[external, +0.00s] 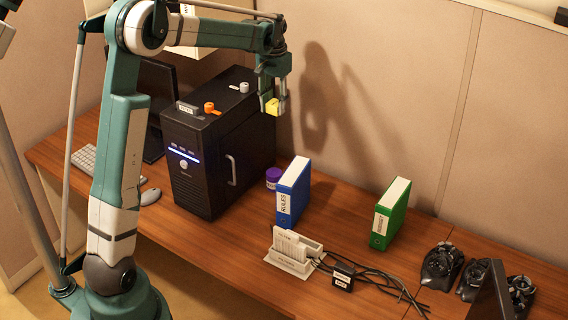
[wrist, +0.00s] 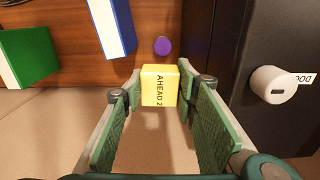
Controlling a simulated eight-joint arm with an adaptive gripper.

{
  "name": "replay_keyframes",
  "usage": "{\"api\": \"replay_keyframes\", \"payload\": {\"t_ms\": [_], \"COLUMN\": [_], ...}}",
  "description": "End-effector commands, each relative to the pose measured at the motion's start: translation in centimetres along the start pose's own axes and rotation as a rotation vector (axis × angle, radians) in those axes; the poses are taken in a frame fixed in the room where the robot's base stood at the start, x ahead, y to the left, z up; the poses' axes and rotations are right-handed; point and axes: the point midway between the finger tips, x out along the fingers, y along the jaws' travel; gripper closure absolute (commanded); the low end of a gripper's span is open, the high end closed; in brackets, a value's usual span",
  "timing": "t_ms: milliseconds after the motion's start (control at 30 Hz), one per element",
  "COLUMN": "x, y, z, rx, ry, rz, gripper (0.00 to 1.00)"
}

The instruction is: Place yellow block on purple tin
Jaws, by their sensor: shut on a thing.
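The yellow block (external: 271,107) is held up in the air between the fingers of my gripper (external: 275,103), near the top right edge of the black computer tower. In the wrist view the yellow block (wrist: 160,84) shows the text "AHEAD 2" and sits between the two green finger pads of my gripper (wrist: 160,92). The purple tin (external: 273,177) stands on the desk far below, between the tower and the blue binder, partly hidden by the binder. In the wrist view the purple tin (wrist: 162,46) appears just beyond the block, apart from it.
The black tower (external: 205,165) stands left of the tin, with small items on top. The blue binder (external: 294,190) stands close to the tin's right. The wall is close behind.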

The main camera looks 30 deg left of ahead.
Motion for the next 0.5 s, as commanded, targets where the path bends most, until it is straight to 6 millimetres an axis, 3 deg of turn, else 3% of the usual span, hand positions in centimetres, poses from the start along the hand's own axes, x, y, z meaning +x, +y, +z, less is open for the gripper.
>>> {"api": "replay_keyframes", "payload": {"t_ms": [133, 500], "x": [-0.50, -0.44], "y": [-0.91, -0.95], "z": [-0.03, -0.04], "rx": [-0.025, -0.027], "ry": [0.000, 0.000], "rz": [0.000, 0.000], "gripper": [0.83, 0.83]}}
